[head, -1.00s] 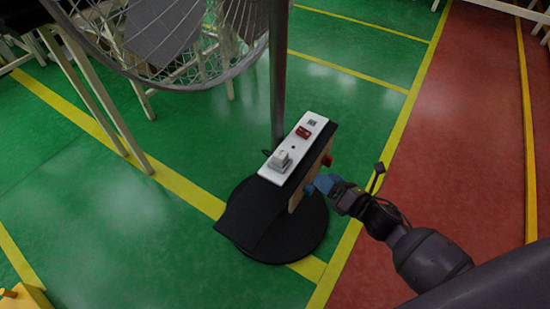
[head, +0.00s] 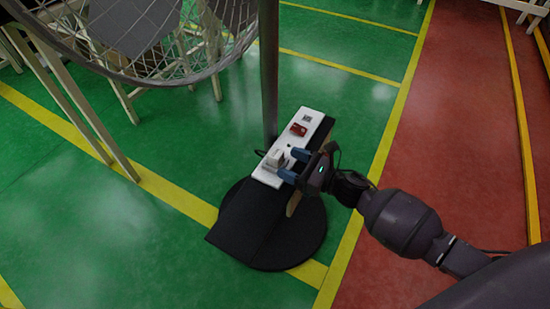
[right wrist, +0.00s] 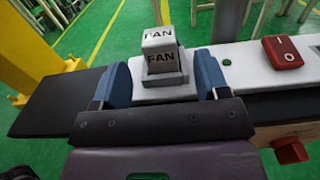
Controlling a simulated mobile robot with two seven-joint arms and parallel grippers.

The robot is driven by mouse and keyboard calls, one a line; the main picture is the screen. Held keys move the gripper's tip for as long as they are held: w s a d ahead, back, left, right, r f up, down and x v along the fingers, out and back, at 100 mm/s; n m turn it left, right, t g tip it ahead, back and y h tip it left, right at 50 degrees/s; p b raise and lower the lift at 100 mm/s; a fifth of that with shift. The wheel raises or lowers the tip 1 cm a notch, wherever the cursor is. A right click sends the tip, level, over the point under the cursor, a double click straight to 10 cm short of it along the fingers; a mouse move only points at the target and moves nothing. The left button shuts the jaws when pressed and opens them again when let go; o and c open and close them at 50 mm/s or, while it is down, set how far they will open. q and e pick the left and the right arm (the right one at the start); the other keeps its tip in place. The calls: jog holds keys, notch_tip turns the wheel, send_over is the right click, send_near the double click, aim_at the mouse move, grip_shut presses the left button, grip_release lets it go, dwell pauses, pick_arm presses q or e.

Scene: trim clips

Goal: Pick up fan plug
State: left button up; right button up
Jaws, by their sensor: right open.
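The fan plug (right wrist: 160,44) is a pale block labelled FAN, seated upright on a square base on the white panel (right wrist: 260,62). It also shows in the head view (head: 275,157) near the panel's front end. My right gripper (right wrist: 163,82) is open, with one blue finger on each side of the plug. In the head view the right gripper (head: 288,165) reaches the plug from the right. My left gripper is not in view.
A red rocker switch (right wrist: 286,52) sits on the panel, right of the plug. A red knob (right wrist: 291,151) juts from the stand's side. A grey pole (head: 268,70) rises behind, and a large wire fan cage (head: 150,45) hangs at upper left. Green floor is open around the black round base (head: 300,252).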

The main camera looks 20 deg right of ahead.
aim_at(282, 158)
jog(key=shift+b+x, duration=0.4)
jog(key=shift+x, duration=2.15)
jog(key=shift+r, duration=0.1)
jog(key=c, duration=1)
jog(key=shift+c, duration=0.2)
jog(key=shift+r, duration=0.1)
